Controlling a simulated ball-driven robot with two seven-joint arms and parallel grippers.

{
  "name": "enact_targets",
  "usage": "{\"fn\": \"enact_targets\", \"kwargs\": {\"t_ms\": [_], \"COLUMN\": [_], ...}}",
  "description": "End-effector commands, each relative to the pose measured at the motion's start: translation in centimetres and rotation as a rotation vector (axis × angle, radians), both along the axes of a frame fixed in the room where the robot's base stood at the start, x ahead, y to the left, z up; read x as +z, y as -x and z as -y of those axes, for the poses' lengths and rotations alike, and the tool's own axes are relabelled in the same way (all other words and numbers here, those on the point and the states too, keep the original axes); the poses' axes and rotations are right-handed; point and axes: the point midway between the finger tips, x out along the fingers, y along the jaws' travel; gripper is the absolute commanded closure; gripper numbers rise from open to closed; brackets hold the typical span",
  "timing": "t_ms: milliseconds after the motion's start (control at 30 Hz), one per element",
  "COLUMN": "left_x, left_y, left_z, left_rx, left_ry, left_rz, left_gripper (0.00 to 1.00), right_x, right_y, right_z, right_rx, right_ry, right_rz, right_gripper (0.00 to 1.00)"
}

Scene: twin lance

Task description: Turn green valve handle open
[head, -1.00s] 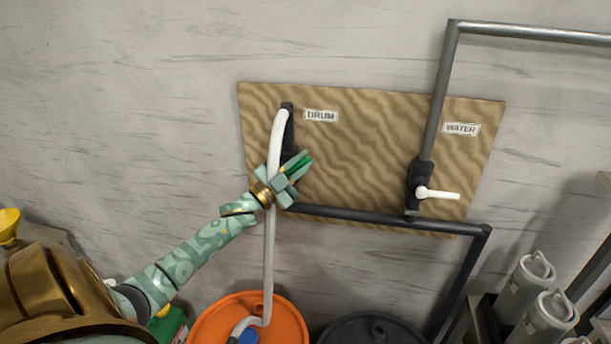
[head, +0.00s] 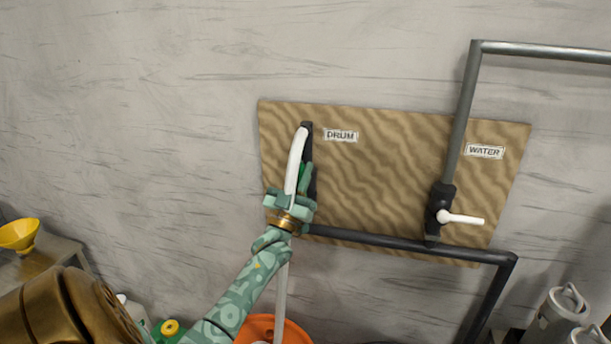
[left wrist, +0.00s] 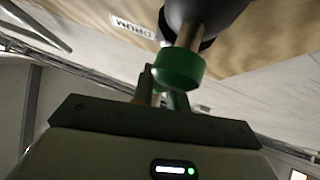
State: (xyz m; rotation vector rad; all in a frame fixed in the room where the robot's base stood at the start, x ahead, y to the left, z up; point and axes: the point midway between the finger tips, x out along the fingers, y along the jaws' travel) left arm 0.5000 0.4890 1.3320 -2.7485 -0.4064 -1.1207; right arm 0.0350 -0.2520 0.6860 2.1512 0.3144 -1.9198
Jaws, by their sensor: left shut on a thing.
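The green valve handle (head: 303,171) is at the black valve body (head: 312,182) under the DRUM label (head: 341,135). My left gripper (head: 302,184) is shut on it from below, its fingers pointing up the board. The fingers and the white hose hide much of the handle and valve. In the left wrist view the green handle (left wrist: 180,68) sits just beyond the gripper's body, with a metal stem running from it to the dark valve (left wrist: 205,14). My right gripper is not in view.
A white hose (head: 296,160) runs down past my left gripper to the orange drum (head: 262,325). A white-handled valve (head: 463,218) sits under the WATER label (head: 485,151), on grey pipes. A yellow funnel (head: 19,235) stands at the far left.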

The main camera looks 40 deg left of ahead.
Motion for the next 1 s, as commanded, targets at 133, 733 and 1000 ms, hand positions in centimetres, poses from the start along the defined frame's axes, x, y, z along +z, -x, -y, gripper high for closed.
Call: {"fn": "enact_targets", "kwargs": {"t_ms": [133, 733, 1000], "left_x": [-0.09, -0.05, -0.07], "left_y": [0.08, 0.15, 0.18], "left_z": [-0.22, -0.30, -0.27], "left_rx": [0.001, 0.000, 0.000], "left_ry": [0.030, 0.045, 0.043], "left_rz": [0.014, 0.023, 0.022], "left_gripper": [1.00, 0.63, 0.63], "right_x": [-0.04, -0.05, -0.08], "right_y": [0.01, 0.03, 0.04], "right_z": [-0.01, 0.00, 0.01], "right_rx": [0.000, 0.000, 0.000], "right_ry": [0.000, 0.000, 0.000], "right_rz": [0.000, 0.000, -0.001], "right_gripper": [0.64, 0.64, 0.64]}}
